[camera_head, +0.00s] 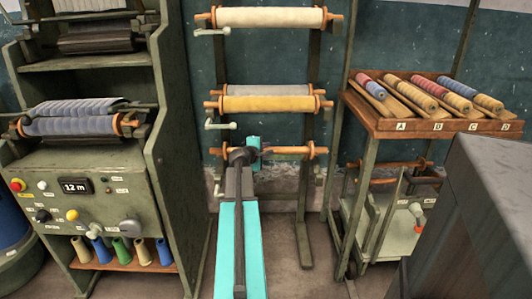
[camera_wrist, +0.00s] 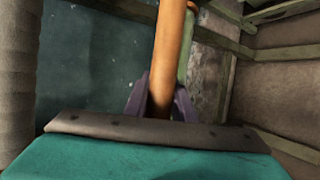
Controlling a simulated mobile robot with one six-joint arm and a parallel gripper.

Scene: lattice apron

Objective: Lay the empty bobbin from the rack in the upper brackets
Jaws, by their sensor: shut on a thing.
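An empty bobbin (camera_head: 288,150), a bare orange-brown wooden rod with a round flange near its right end, lies level across the lower part of the central rack (camera_head: 313,55). My gripper (camera_head: 254,152) is shut on it left of its middle. In the wrist view the bare rod (camera_wrist: 168,60) runs between the dark purple fingers (camera_wrist: 160,103). My arm hides part of the bobbin's left half. Whether it rests in brackets or is held clear of them I cannot tell. Above it on the rack are a yellow roll (camera_head: 268,104), a grey roll (camera_head: 268,90) and a cream roll (camera_head: 270,17).
A green machine (camera_head: 100,175) with a display and blue cloth stands left. To the right, a wooden tray (camera_head: 450,124) of coloured spools sits on a frame; below it, a cart (camera_head: 385,220) stands near another bare rod (camera_head: 395,163). A grey block (camera_head: 475,220) fills the front right.

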